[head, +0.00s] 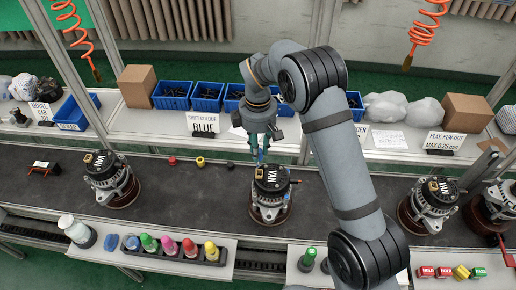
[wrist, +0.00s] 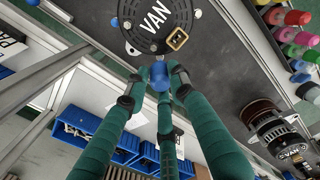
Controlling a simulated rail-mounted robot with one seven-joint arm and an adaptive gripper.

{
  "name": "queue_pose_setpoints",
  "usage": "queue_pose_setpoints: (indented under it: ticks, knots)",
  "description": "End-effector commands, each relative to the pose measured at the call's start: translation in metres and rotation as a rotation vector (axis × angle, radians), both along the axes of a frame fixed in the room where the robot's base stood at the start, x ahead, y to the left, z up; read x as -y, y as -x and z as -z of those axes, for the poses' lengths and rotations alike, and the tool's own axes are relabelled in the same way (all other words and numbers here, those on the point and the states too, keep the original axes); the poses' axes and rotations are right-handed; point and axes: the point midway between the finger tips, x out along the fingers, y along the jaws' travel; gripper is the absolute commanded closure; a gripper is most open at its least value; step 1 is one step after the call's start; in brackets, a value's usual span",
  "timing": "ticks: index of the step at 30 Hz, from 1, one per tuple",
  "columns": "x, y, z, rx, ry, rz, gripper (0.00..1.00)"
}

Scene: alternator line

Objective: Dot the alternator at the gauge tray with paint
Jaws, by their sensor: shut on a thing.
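An alternator (head: 270,205) with a black "VAN" cover stands on a brown round base on the dark belt, below my gripper. Its black cover also shows at the top of the wrist view (wrist: 150,22), with a tan square mark on it. My gripper (head: 261,150) points down over the cover's back edge. In the wrist view its green fingers are shut on a blue paint marker (wrist: 160,76), whose tip end is at the cover's near edge. I cannot tell whether it touches. Other alternators stand at left (head: 110,182) and right (head: 428,208). I cannot tell which thing is the gauge tray.
A front rack holds green, pink, red and yellow paint markers (head: 190,250), with a blue piece (head: 131,242) at its left end. A green-capped bottle (head: 308,260) stands nearer my arm.

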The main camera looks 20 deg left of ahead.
Motion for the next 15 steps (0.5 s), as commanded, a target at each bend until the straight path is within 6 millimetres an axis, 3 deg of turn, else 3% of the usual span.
queue_pose_setpoints:
  ticks: [15]
  knots:
    - [-0.0001, 0.0001, 0.0041, 0.0, 0.0, 0.0, 0.95]
